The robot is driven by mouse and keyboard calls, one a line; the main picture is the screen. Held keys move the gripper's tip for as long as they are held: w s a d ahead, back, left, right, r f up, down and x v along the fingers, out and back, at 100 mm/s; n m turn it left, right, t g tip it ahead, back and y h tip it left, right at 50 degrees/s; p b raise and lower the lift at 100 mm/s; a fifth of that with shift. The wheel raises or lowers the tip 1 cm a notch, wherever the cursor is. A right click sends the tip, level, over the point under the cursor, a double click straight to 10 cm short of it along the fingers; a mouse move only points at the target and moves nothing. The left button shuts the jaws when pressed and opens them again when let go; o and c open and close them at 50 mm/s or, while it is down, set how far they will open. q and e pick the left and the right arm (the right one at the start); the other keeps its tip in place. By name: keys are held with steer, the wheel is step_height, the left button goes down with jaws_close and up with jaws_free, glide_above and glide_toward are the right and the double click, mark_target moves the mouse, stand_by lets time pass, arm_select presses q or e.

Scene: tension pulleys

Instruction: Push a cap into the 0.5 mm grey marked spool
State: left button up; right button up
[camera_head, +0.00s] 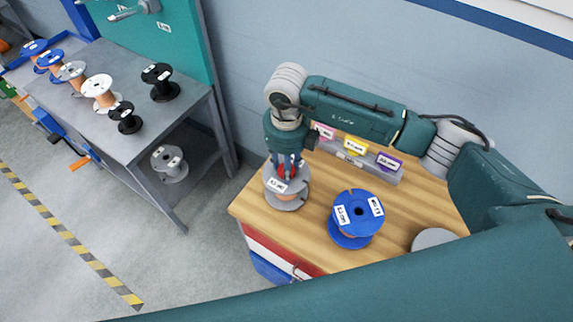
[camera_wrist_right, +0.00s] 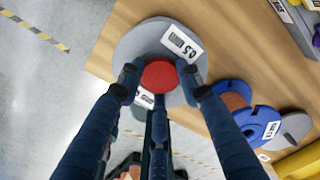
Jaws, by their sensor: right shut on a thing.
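The grey spool (camera_head: 287,203) with copper-coloured winding stands upright at the left end of the wooden workbench (camera_head: 313,231). In the right wrist view its grey top flange (camera_wrist_right: 147,38) carries a white label reading 0.5. My right gripper (camera_head: 287,170) points down over its middle. Its three fingers (camera_wrist_right: 159,86) are shut on a round red cap (camera_wrist_right: 159,73) at the centre of the flange. I cannot tell how deep the cap sits; the hub hole is hidden. My left gripper is not in view.
A blue spool (camera_head: 351,221) stands right of the grey one, with another grey disc (camera_head: 431,239) beyond it. A tray (camera_head: 384,172) with coloured labels lies at the bench's back. Several spools stand on a grey metal table (camera_head: 133,146) at the left.

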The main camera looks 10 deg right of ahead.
steer(key=shift+s+f+b, duration=0.25)
steer(key=shift+f+b, duration=0.1)
stand_by(1.3)
steer(key=o, duration=1.1)
steer(key=shift+c, duration=0.2)
steer(key=shift+r, duration=0.1)
steer(key=shift+w+r+p, duration=0.25)
steer(key=shift+r+p, duration=0.15)
steer(key=shift+r, duration=0.4)
steer(key=shift+r+p, duration=0.35)
steer(key=shift+r, duration=0.6)
steer(key=shift+c, duration=0.3)
